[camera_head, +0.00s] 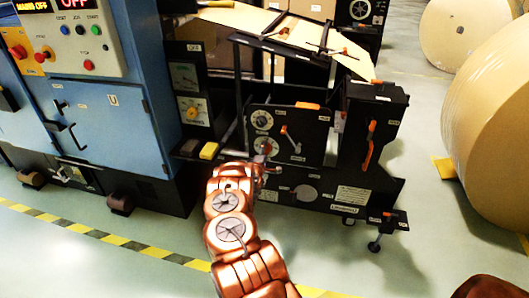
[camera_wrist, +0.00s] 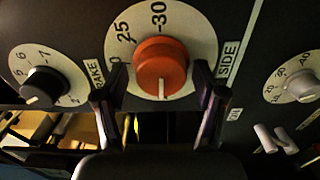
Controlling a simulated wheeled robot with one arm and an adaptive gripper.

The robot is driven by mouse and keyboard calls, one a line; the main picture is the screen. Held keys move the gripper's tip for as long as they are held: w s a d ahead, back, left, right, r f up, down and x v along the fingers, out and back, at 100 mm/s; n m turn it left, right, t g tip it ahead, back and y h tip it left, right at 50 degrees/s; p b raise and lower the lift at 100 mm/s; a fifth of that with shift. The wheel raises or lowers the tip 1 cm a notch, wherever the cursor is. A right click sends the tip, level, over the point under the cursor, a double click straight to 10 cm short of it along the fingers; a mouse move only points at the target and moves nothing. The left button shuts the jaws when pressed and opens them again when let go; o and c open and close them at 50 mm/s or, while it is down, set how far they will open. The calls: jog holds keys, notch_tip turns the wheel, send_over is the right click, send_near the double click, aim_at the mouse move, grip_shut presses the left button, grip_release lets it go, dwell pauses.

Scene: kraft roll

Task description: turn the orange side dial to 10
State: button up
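The orange dial (camera_wrist: 162,68) sits at the top centre of the wrist view, on a round white scale with the numbers 25 and -30 showing and a SIDE label at its right. A pale mark on the dial points down in the picture. The lower part of the scale is hard to read. My gripper (camera_wrist: 159,74) is open, with one dark finger on each side of the dial; I cannot tell whether they touch it. In the head view my gripper (camera_head: 262,166) is at the black machine's front panel, and I cannot make out the orange dial there.
A black knob (camera_wrist: 44,87) on a white scale is left of the dial, and another numbered scale (camera_wrist: 300,86) is right. Pale levers (camera_wrist: 272,138) stand at lower right. A blue cabinet (camera_head: 100,120) and a big kraft roll (camera_head: 495,110) flank the machine.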

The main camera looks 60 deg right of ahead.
jog(key=shift+o, duration=0.3)
jog(key=shift+s, duration=0.1)
jog(key=v, duration=1.2)
dwell(1.1)
